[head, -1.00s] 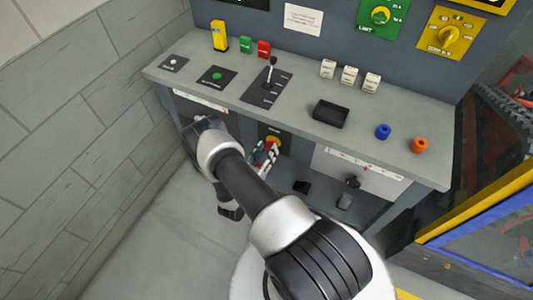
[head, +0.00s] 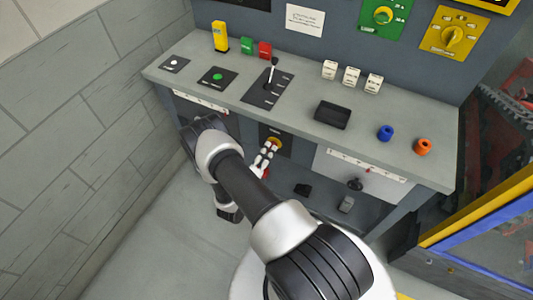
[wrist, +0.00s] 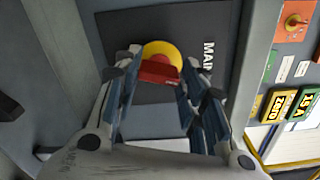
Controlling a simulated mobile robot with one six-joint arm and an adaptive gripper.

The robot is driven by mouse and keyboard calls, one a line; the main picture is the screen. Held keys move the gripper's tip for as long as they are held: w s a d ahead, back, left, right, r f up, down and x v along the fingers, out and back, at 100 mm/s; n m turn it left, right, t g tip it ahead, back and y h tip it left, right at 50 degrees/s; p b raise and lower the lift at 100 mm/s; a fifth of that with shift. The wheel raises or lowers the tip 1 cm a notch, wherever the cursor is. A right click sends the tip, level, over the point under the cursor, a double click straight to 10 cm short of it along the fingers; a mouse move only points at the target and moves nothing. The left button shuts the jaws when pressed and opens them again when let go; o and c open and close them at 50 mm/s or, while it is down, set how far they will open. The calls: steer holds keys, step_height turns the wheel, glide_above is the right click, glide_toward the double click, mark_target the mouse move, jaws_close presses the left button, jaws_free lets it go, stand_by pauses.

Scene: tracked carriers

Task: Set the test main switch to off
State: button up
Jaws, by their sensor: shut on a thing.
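The main switch shows in the wrist view as a red handle (wrist: 159,72) on a round yellow disc (wrist: 162,50), set on a dark plate (wrist: 210,25) partly lettered "MAIN". In the head view its yellow disc (head: 277,142) shows low on the front of the console, partly covered by my gripper. My gripper (wrist: 160,80) is shut on the red handle, one finger on each side of it. In the head view my gripper (head: 266,156) reaches in under the console top. The fingers hide parts of the handle and plate, and the switch's set position is not readable.
The console top (head: 215,100) overhangs the switch and bears a lever (head: 271,75), several buttons and a black tray (head: 331,115). A lower panel with a dark knob (head: 355,184) is right of the switch. A block wall stands at the left; floor is clear there.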

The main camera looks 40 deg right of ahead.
steer(key=shift+f+n, duration=0.1)
steer(key=shift+n, duration=1.5)
steer(key=shift+n, duration=0.3)
steer(key=o, duration=1.1)
steer(key=shift+c, duration=0.2)
steer(key=v, duration=1.2)
